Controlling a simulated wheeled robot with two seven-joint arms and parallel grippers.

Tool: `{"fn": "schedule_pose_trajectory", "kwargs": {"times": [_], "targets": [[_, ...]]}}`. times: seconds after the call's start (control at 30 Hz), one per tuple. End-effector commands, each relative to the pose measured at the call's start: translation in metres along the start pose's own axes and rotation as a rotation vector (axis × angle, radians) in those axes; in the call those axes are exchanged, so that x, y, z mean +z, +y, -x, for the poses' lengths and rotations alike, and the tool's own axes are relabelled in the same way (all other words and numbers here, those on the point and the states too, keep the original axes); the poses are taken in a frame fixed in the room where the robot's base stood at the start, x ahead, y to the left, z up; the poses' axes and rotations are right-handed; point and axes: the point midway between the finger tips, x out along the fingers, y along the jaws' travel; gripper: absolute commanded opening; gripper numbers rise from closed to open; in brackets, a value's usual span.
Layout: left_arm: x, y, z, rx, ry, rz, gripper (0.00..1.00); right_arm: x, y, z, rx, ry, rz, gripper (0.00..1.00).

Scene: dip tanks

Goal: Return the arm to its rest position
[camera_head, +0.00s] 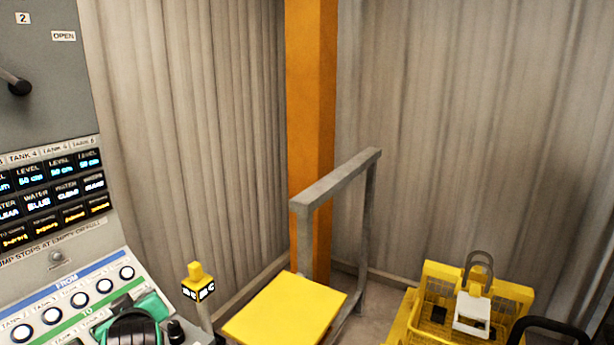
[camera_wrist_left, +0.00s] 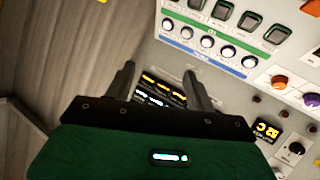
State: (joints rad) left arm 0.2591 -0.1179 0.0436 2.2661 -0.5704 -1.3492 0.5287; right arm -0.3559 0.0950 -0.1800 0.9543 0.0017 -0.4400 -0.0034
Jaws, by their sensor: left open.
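My left gripper (camera_wrist_left: 160,74) shows in the left wrist view with its two dark fingers spread apart and nothing between them. Its green body fills the bottom of that view. Behind the fingers is the control panel, with lit displays (camera_wrist_left: 160,92) showing between them. In the head view a green and black part of my left arm shows at the bottom left, in front of the panel's lower part; the fingers cannot be made out there. My right gripper is in neither view.
The control panel (camera_head: 50,130) stands at the left, with round buttons (camera_head: 78,299) and a black lever (camera_head: 17,84). A yellow-topped post (camera_head: 197,275), a yellow platform (camera_head: 285,310) with a grey rail (camera_head: 335,178), and a yellow basket (camera_head: 435,285) stand right of it. An orange column (camera_head: 310,120) is behind.

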Motion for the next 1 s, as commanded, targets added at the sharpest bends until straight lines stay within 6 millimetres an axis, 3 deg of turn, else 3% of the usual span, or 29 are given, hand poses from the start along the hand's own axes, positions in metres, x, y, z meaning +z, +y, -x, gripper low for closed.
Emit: {"fn": "schedule_pose_trajectory", "kwargs": {"times": [0.03,0.27,0.5,0.7,1.0], "targets": [[0.026,-0.010,0.002,0.004,-0.052,-0.061,0.55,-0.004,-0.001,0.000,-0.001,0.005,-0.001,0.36],[0.130,-0.051,0.027,0.062,-0.288,-0.319,0.55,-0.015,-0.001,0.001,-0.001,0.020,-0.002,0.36],[0.227,-0.101,0.081,0.162,-0.553,-0.571,0.55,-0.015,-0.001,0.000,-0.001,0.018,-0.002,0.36],[0.281,-0.136,0.131,0.252,-0.737,-0.720,0.55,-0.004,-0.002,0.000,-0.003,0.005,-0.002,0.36],[0.328,-0.173,0.191,0.368,-0.934,-0.858,0.55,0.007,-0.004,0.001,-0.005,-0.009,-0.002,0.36]]}}
